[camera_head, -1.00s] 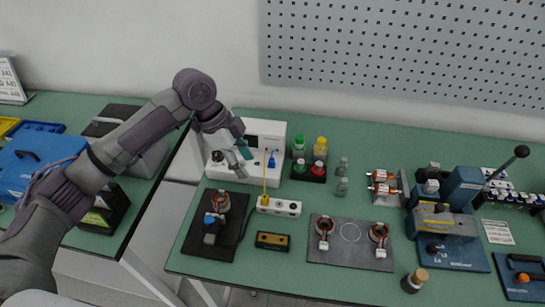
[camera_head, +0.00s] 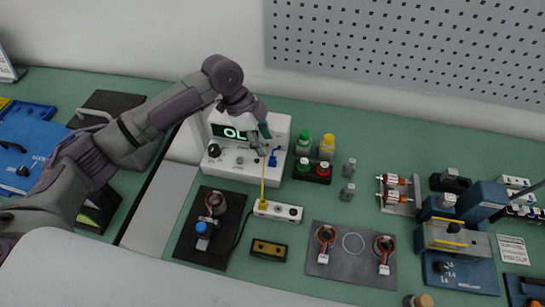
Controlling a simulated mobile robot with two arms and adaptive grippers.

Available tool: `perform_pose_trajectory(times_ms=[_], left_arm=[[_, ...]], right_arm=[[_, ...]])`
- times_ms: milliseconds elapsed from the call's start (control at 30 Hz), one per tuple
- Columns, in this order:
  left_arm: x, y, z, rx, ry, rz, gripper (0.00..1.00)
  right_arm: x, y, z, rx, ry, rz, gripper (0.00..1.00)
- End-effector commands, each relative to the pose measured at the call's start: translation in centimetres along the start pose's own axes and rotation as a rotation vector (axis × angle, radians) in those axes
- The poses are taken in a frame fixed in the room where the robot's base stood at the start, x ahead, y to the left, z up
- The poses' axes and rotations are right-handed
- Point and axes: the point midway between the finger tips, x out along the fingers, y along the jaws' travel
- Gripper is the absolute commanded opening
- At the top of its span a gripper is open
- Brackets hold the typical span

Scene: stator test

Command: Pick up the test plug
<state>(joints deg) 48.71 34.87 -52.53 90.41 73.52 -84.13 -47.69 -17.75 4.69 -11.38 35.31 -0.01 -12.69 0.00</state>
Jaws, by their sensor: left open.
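A white tester (camera_head: 228,168) with a green "OL" display stands at the back of the bench. A yellow plug (camera_head: 263,203) sits at the left end of a white socket strip (camera_head: 280,210) in front of it. A thin yellow lead rises from this plug to the tester's front. A blue plug (camera_head: 273,159) is at the tester's right side. Which plug is the test plug I cannot tell for sure. My left gripper (camera_head: 262,142) is open and empty, in front of the tester's upper right, above the yellow lead and near the blue plug. My right gripper is out of view.
A stator on a dark mat (camera_head: 187,243) stands left of the strip. A black-and-yellow block (camera_head: 268,250) lies in front. Green and yellow bottles (camera_head: 326,146) stand right of the tester. A grey plate (camera_head: 350,271) holds two stators. A blue press (camera_head: 455,270) is at right.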

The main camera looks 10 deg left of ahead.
Motion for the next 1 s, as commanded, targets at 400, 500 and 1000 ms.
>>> perform_pose_trajectory(times_ms=[400, 500, 1000], left_arm=[[4.1, 0.1, 0.2, -0.003, -0.001, 0.003, 0.48], [5.8, 0.1, 0.3, -0.002, 0.0, 0.003, 0.48], [7.2, 0.1, 0.4, 0.0, -0.001, 0.0, 0.28]], right_arm=[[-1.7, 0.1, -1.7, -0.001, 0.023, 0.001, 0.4], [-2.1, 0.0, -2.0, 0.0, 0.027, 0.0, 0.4], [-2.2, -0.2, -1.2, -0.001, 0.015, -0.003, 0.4]])
